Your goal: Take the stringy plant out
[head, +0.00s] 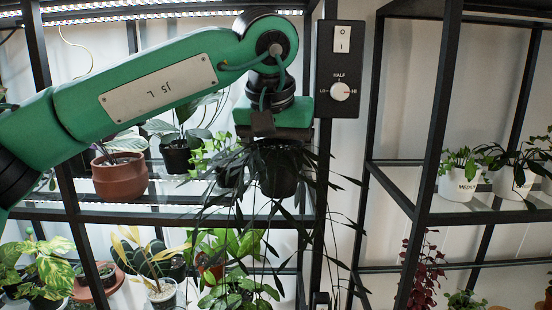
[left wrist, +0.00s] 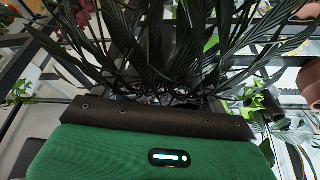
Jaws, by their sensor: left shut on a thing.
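The stringy plant (head: 280,178) has a dark pot and long, thin dark leaves and stems that trail far down in the head view. My left gripper (head: 276,133) is above the pot and shut on the plant. It seems to hold the plant in front of the left shelf unit, with the stems hanging past the shelf edge. In the left wrist view the dark leaves (left wrist: 180,45) spread out past the gripper's edge, and the fingertips and pot are hidden. My right gripper is not in view.
A terracotta pot (head: 120,178) and other potted plants (head: 178,155) stand on the same shelf. Several plants fill the shelf below. A switch panel (head: 340,70) is right of the gripper. White pots (head: 460,186) stand on the right shelf. Black uprights stand between the shelves.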

